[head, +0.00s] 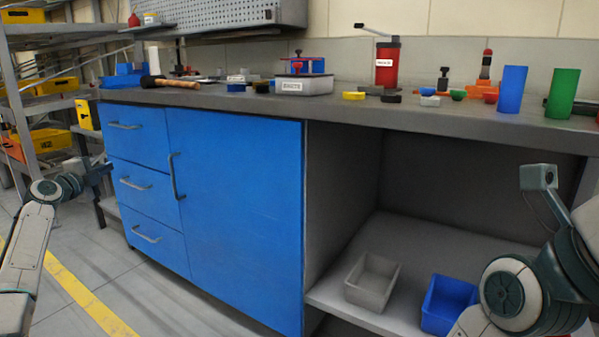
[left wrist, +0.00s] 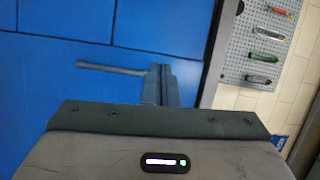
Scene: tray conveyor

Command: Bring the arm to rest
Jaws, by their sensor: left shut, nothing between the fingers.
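My left gripper (head: 98,172) is at the left of the head view, in front of the blue cabinet's drawers. In the left wrist view its fingers (left wrist: 163,85) are together with nothing between them, against a blue background of cabinet front. A grey bar handle (left wrist: 110,68) appears beside the fingers there; I cannot tell whether they touch it. In the head view the gripper looks apart from the drawer handles. Part of my right arm (head: 515,293) shows at the lower right, but its fingers are not visible.
The blue cabinet (head: 235,210) has closed drawers and a door. The workbench (head: 340,108) above carries a hammer, cups and small parts. A grey bin (head: 372,282) and a blue bin (head: 448,305) stand on the lower shelf. A rack (head: 30,110) stands at left; the floor between is clear.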

